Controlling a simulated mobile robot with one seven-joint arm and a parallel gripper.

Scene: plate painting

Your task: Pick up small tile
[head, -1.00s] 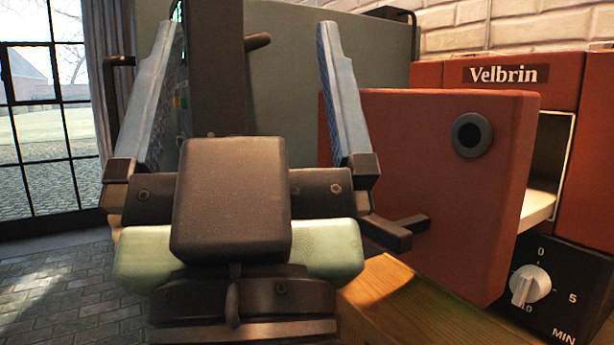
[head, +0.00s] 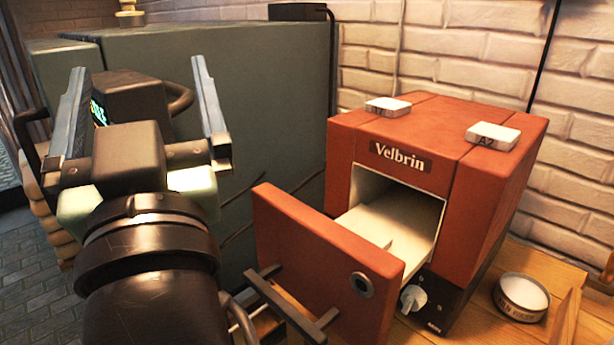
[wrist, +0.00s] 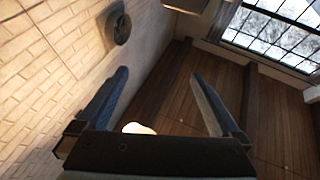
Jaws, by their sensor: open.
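Two small white tiles lie on top of the red Velbrin kiln in the head view. One tile (head: 388,107) is at the back left of the top, and the other tile (head: 493,137) is nearer the right front; both have dark marks on the front edge. I cannot tell which is the task's small tile. My gripper (head: 138,66) is open and empty, raised at the left, well apart from the kiln and both tiles. In the wrist view my gripper (wrist: 160,73) points up towards the ceiling, with no tile in sight.
A round white-topped dish (head: 521,297) stands on the wooden table at right. A large grey-green cabinet (head: 270,100) stands behind my arm. The brick wall is at the back.

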